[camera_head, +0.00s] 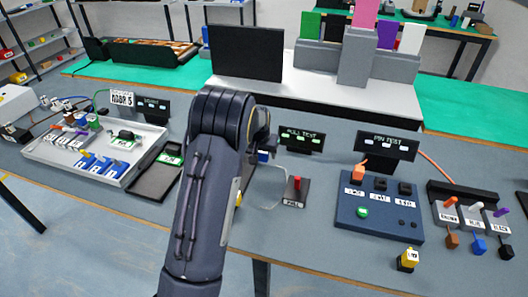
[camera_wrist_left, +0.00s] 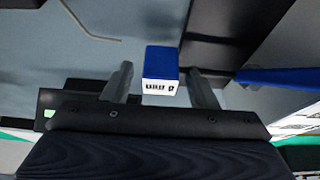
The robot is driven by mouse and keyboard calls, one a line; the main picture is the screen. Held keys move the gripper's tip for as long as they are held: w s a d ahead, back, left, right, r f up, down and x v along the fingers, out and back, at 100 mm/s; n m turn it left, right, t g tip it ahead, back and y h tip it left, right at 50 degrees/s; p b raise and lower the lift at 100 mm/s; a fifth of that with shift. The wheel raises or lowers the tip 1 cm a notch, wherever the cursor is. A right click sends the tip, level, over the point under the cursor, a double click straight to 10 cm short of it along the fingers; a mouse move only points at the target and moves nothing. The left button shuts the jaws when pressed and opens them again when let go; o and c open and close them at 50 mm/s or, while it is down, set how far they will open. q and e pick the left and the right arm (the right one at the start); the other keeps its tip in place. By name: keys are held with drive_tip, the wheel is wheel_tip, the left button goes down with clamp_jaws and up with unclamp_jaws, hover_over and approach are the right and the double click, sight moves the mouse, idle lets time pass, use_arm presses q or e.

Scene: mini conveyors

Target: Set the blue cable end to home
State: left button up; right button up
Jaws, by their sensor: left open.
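A small blue block with a white printed label (camera_wrist_left: 161,70) lies between the two fingers of my left gripper (camera_wrist_left: 160,86) in the left wrist view, with gaps on both sides. My left gripper is open. In the head view a blue piece (camera_head: 263,156) shows beside the left gripper (camera_head: 262,140), whose fingers are mostly hidden by my arm. I cannot tell for sure that this is the blue cable end. Another blue piece (camera_head: 479,246) sits at the right, between a brown one (camera_head: 452,240) and a black one (camera_head: 506,251). I cannot pick out a place marked home.
A PULL TEST display (camera_head: 301,138) and a red-topped fixture (camera_head: 296,190) stand right of my arm. A dark blue PIN TEST box (camera_head: 376,229) is farther right. A white tray (camera_head: 62,155) of parts is at the left. Table front between the pull fixture and box is clear.

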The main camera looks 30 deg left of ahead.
use_arm(q)
drive_tip(key=shift+f, duration=0.1)
clamp_jaws()
drive_tip(key=shift+s+a+b, duration=0.2)
drive_tip(key=shift+a+b, duration=0.1)
drive_tip(key=shift+a, duration=0.6)
drive_tip(key=shift+s+a+b, duration=0.15)
drive_tip(key=shift+a+b, duration=0.15)
drive_tip(key=shift+a, duration=0.55)
unclamp_jaws()
drive_tip(key=shift+a, duration=0.1)
drive_tip(key=shift+r, duration=0.25)
drive_tip(key=v, duration=0.7)
drive_tip(key=shift+s, duration=0.25)
